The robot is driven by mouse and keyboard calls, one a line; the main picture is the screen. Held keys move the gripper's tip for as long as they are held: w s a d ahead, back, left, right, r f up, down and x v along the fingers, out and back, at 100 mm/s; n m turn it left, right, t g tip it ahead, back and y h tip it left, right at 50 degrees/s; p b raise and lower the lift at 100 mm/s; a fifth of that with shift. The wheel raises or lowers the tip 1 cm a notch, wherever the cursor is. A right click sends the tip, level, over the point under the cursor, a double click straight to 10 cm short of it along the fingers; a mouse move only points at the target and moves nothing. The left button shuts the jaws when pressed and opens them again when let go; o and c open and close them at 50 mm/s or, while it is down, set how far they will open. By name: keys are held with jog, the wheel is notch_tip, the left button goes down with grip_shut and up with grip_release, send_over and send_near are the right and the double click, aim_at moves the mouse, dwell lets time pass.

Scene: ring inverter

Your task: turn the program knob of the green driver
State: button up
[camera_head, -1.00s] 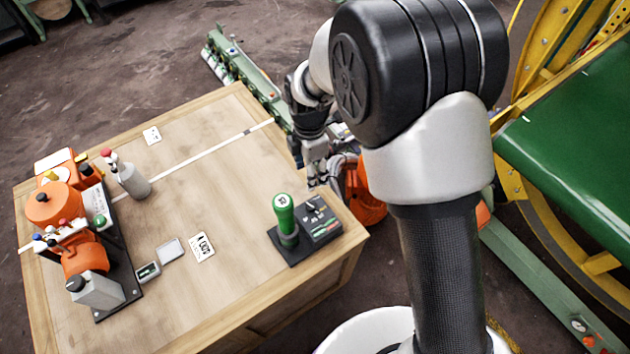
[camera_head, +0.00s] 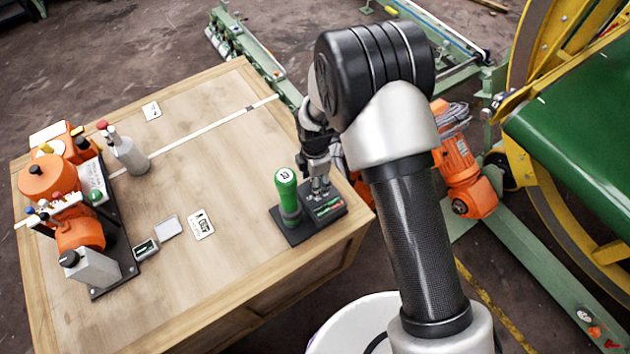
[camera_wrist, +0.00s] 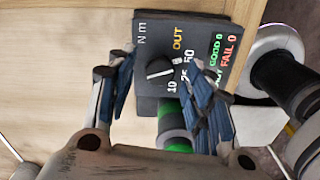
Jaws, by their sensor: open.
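The green driver (camera_head: 287,196) stands upright in a dark base at the table's right front corner. Its dark control box (camera_head: 329,208) is beside it on the right. In the wrist view the box face (camera_wrist: 201,29) shows "N m", "OUT", numbers and "GOOD 0", "FAIL 0". The knob (camera_wrist: 159,68) is black with a white pointer mark. My gripper (camera_wrist: 165,72) is open, its blue-padded fingers on either side of the knob in the picture. I cannot tell whether either finger touches it. In the head view my gripper (camera_head: 319,192) is just above the box and hides the knob.
The wooden table (camera_head: 215,165) has free room in its middle. A printed card (camera_head: 201,225) and small flat items lie left of the driver. An orange assembly (camera_head: 75,200) and a grey bottle (camera_head: 129,154) stand at the left. Yellow and green machinery (camera_head: 590,150) is at the right.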

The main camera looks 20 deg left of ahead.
jog(key=shift+f, duration=0.2)
jog(key=c, duration=1)
